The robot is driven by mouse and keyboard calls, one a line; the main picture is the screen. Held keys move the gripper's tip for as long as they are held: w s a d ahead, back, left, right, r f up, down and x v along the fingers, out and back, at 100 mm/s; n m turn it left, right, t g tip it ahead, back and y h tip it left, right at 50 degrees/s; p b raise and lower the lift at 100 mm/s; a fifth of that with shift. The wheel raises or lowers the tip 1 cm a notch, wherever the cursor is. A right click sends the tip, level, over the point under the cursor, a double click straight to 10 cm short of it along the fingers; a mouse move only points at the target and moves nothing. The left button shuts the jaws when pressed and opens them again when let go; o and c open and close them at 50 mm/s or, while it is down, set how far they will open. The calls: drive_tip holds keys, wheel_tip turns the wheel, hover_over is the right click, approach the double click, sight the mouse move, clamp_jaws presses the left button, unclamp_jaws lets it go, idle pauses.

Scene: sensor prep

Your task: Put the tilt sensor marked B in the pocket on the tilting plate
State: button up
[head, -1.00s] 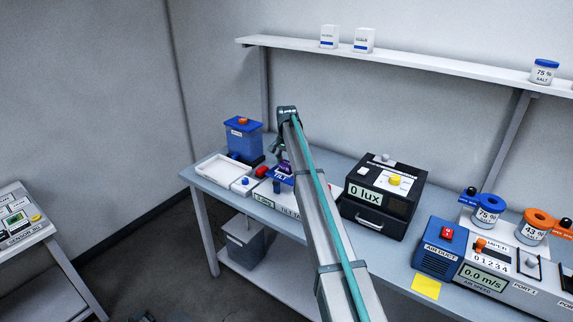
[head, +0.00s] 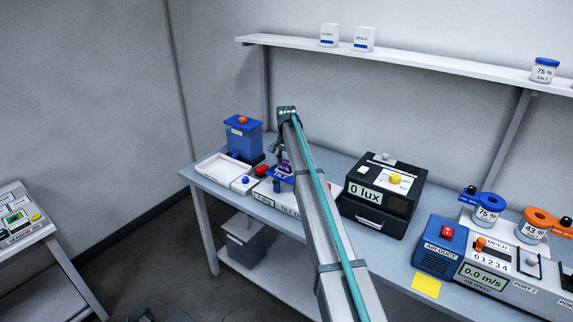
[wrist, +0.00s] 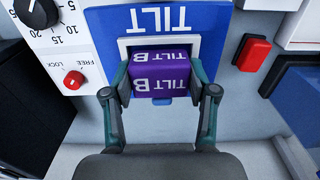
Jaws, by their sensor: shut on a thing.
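The purple tilt sensor marked B (wrist: 160,72) is held between the two fingers of my gripper (wrist: 161,88) in the wrist view. The blue tilting plate marked TILT (wrist: 205,50) lies just beyond it. The sensor's far end is at a pale-rimmed pocket (wrist: 127,43) on the plate. The sensor covers most of the pocket, so I cannot tell how deep it sits. In the head view, the sensor (head: 285,166) shows small and purple below my wrist, over the plate (head: 282,177).
A dial with a red FREE/LOCK knob (wrist: 74,80) is left of the plate in the wrist view, and a red button (wrist: 253,53) is right. In the head view, a white tray (head: 205,172) lies left, and a black lux box (head: 383,190) stands right.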

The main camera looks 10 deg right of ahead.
drive_tip(key=shift+f, duration=0.1)
drive_tip(key=o, duration=1.3)
drive_tip(key=shift+o, duration=1.2)
drive_tip(key=shift+r+p, duration=1.4)
drive_tip(key=shift+r, duration=2.65)
drive_tip(key=shift+f, duration=0.1)
